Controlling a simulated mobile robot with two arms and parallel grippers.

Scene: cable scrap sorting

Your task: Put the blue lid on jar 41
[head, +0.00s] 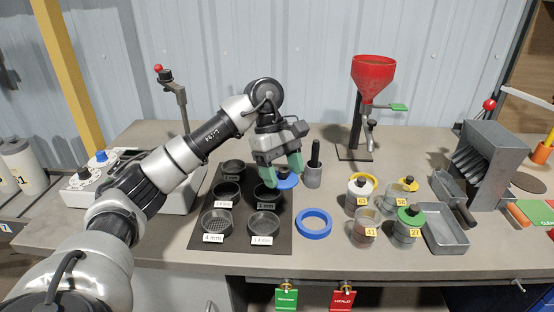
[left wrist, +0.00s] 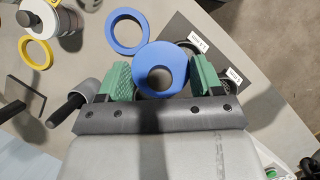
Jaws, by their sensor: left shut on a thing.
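My left gripper (head: 272,173) has green finger pads and is shut on the blue lid (head: 288,181), above the dark mat with sieves. In the left wrist view the round blue lid (left wrist: 160,82) sits between the two pads of the left gripper (left wrist: 161,80), with a darker round part at its middle. Jar 41 (head: 364,220) stands upright on the bench to the right, apart from the gripper, clear-walled and with no lid visible on it. My right gripper is in neither view.
A blue ring (head: 313,223) lies between the mat (head: 240,242) and jar 41. Close around jar 41 stand a green-lidded jar 27 (head: 409,223), a white-topped jar (head: 359,189) and a yellow-lidded jar (head: 407,185). A grey pot with a black handle (head: 313,174) stands beside the gripper.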

